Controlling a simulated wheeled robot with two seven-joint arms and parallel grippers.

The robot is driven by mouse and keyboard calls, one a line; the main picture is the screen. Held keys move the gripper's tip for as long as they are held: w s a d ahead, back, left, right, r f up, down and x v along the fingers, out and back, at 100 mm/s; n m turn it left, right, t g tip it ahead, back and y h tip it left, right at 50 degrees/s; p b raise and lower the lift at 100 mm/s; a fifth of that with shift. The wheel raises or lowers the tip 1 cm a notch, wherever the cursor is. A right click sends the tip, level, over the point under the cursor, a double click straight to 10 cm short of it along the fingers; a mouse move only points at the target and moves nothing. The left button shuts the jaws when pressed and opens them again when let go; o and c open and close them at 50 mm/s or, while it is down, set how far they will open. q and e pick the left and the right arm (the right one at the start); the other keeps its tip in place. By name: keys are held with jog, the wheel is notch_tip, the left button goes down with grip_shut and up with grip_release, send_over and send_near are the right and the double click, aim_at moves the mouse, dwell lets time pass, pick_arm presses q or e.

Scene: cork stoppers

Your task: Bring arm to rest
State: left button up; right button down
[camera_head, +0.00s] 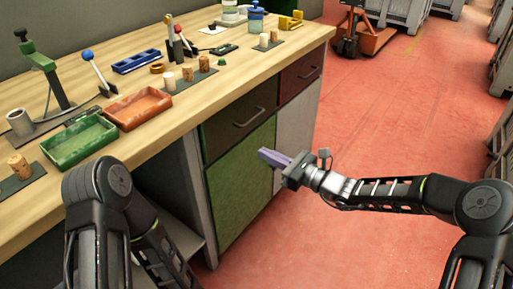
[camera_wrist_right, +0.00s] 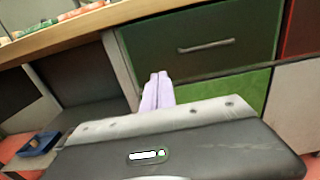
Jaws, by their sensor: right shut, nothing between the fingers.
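My right gripper (camera_head: 268,155) is shut and empty, with its purple fingers together. It hangs in the air in front of the workbench, below the tabletop edge and before the green cabinet door (camera_head: 240,185). In the right wrist view the closed fingers (camera_wrist_right: 158,92) point at the bench front, under the dark drawer (camera_wrist_right: 205,50). My right arm (camera_head: 400,193) reaches in from the right over the red floor. My left arm (camera_head: 97,200) shows at the lower left, folded by the bench edge; its gripper is not in view.
The wooden workbench (camera_head: 225,88) holds a green tray (camera_head: 80,140), an orange tray (camera_head: 137,108), several corks (camera_head: 188,74) and a green-handled lever tool (camera_head: 45,65). An orange pallet jack (camera_head: 362,38) stands at the back. The red floor (camera_head: 400,110) right of the bench is clear.

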jog(key=shift+s+d, duration=0.1)
dwell(0.4)
jog(key=s+f+n+g+h, duration=0.2)
jog(key=s+f+n, duration=0.15)
jog(key=f, duration=0.35)
jog(key=s+f+n+g+h, duration=0.2)
jog(key=s+f, duration=0.2)
jog(key=f, duration=0.3)
jog(key=s+d+f+n+g+h, duration=0.2)
jog(key=s+d+f+n+h, duration=0.15)
jog(key=s+f+n, duration=0.4)
jog(key=s+d+f+n+g+h, duration=0.25)
jog(key=s+d+f+n, duration=0.2)
jog(key=s+f, duration=0.65)
jog(key=s+d+n, duration=0.1)
jog(key=s+n, duration=0.4)
jog(key=s, duration=0.5)
notch_tip(320, 180, up, 18)
jog(key=h+p, duration=0.1)
jog(key=p, duration=1.7)
jog(key=shift+s+f+p, duration=0.2)
jog(key=shift+p, duration=0.15)
